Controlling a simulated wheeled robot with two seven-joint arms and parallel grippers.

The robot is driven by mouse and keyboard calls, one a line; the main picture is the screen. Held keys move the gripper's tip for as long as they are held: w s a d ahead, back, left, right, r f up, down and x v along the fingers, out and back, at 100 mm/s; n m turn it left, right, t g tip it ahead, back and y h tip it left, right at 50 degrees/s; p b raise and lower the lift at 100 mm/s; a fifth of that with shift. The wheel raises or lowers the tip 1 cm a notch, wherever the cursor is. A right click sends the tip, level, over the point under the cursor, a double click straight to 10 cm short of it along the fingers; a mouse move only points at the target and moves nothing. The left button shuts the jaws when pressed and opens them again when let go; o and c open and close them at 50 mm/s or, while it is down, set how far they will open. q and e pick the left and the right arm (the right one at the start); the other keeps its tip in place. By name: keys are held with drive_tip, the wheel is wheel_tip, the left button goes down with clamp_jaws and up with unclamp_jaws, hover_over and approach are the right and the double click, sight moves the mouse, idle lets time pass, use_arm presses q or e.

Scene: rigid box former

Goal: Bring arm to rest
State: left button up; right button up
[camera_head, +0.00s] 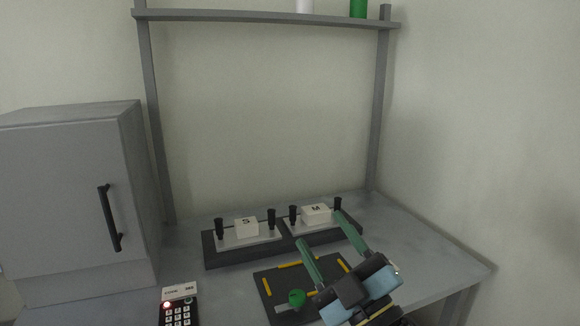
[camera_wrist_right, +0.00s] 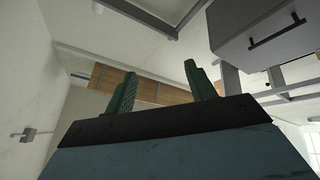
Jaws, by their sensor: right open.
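My right gripper (camera_head: 322,238) is in the head view at the lower right, above the table. Its two green fingers are spread apart with nothing between them. In the right wrist view the same gripper (camera_wrist_right: 158,85) shows its fingers apart and empty, with walls and a grey cabinet (camera_wrist_right: 262,38) beyond. My left gripper does not show in either view.
A dark block with two labelled white pieces (camera_head: 245,228) (camera_head: 316,213) stands on the table (camera_head: 425,250). A dark mat (camera_head: 262,281) with yellow marks and a green knob (camera_head: 297,297) lies in front. A keypad (camera_head: 178,312), cabinet (camera_head: 60,190) and shelf frame (camera_head: 250,17) surround these.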

drive_tip(key=s+d+f+m+g+h, duration=0.25)
drive_tip(key=d+f+m+h, duration=0.35)
drive_tip(key=f, duration=0.4)
drive_tip(key=s+d+f+m+g+h, duration=0.2)
drive_tip(key=d+f+m+g+h, duration=0.2)
drive_tip(key=d+f+m+h, duration=0.45)
drive_tip(key=s+d+f+g+y, duration=0.1)
drive_tip(key=s+f+g, duration=0.5)
drive_tip(key=s, duration=0.4)
drive_tip(key=s+d+f+g+y, duration=0.1)
drive_tip(key=s+f+g, duration=0.3)
drive_tip(key=s+f, duration=0.5)
wheel_tip(320, 180, down, 25)
drive_tip(key=s+d+n+g, duration=0.1)
drive_tip(key=s, duration=0.2)
drive_tip(key=s+d+f, duration=0.2)
drive_tip(key=s+f, duration=0.5)
drive_tip(key=s+d+f+g, duration=0.1)
drive_tip(key=s+d+f, duration=0.2)
drive_tip(key=s+f, duration=0.3)
drive_tip(key=s, duration=0.2)
drive_tip(key=shift+s+f, duration=0.3)
drive_tip(key=shift+f, duration=0.05)
drive_tip(key=shift+n+g+h, duration=0.25)
